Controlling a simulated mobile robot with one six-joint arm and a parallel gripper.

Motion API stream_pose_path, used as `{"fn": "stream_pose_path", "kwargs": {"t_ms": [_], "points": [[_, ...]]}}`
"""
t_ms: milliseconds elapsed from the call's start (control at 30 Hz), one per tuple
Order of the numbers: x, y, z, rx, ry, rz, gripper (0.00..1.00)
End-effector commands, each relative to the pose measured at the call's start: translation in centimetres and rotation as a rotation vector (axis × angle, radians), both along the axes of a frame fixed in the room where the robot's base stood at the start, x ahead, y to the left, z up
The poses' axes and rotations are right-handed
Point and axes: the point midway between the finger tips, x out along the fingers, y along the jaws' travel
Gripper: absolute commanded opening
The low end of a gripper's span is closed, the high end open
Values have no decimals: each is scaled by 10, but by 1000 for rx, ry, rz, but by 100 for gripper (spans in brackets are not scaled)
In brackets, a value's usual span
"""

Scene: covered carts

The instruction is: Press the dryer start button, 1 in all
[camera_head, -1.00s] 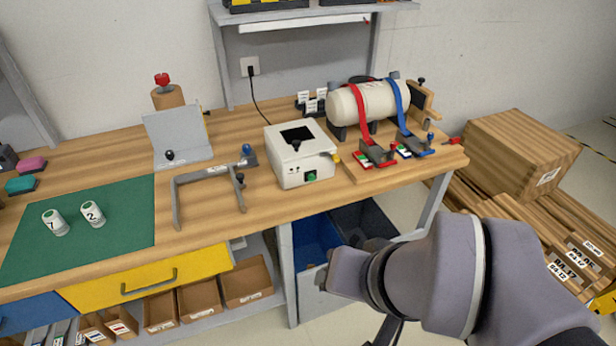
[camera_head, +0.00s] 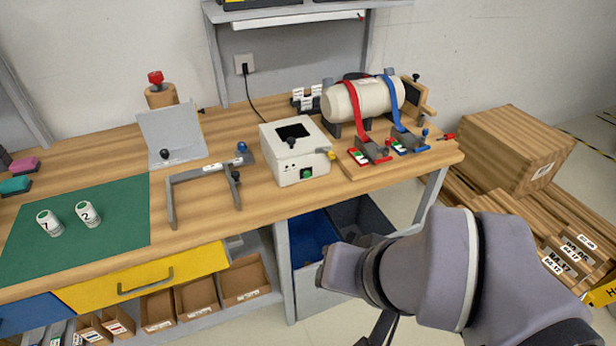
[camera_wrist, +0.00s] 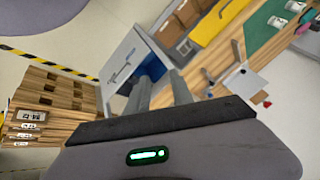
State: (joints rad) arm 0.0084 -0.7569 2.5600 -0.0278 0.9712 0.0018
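The dryer appears to be the white box (camera_head: 294,164) with a dark opening on top, standing near the table's front edge in the head view. A green button (camera_head: 307,174) is on its front face, with a small yellow part at the box's right edge. In the wrist view, my gripper (camera_wrist: 160,80) shows two grey fingers apart with nothing between them. They point toward the table's underside and bins. In the head view my arm is at the lower right, in front of and below the table; the fingers cannot be made out there. I cannot make out the button in the wrist view.
A green mat (camera_head: 120,222) holds two white canisters. Wooden crates (camera_head: 513,150) are at right. Bins sit under the table.

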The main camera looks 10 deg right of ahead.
Motion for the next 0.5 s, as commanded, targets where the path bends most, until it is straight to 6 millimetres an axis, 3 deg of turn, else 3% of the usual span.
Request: {"fn": "stream_pose_path", "kwargs": {"t_ms": [33,100,133,500], "points": [[0,0,0,0,0,0,16],[0,0,0,0,0,0,2],[0,0,0,0,0,0,0],[0,0,0,0,0,0,0]]}}
